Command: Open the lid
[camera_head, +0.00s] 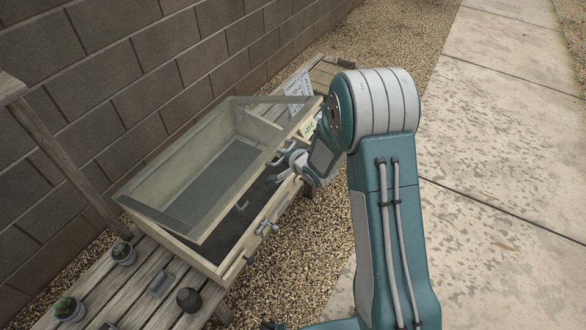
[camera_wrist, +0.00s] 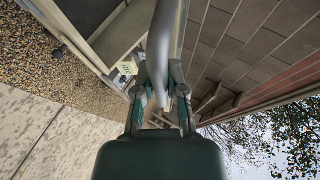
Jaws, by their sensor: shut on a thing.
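The lid (camera_head: 172,225) is a framed, see-through panel on a wooden cold-frame box (camera_head: 255,240). It stands tilted open, with its front edge raised above the box's front wall and a dark interior showing in the gap. My gripper (camera_head: 286,164) is at the lid's front edge and shut on a grey bar that looks like the lid's handle. In the wrist view the grey bar (camera_wrist: 162,50) runs between the fingers of my gripper (camera_wrist: 160,76). The fingers partly hide where the bar joins the lid.
A block wall (camera_head: 130,75) is close behind. Gravel and paving (camera_head: 490,200) lie open at right.

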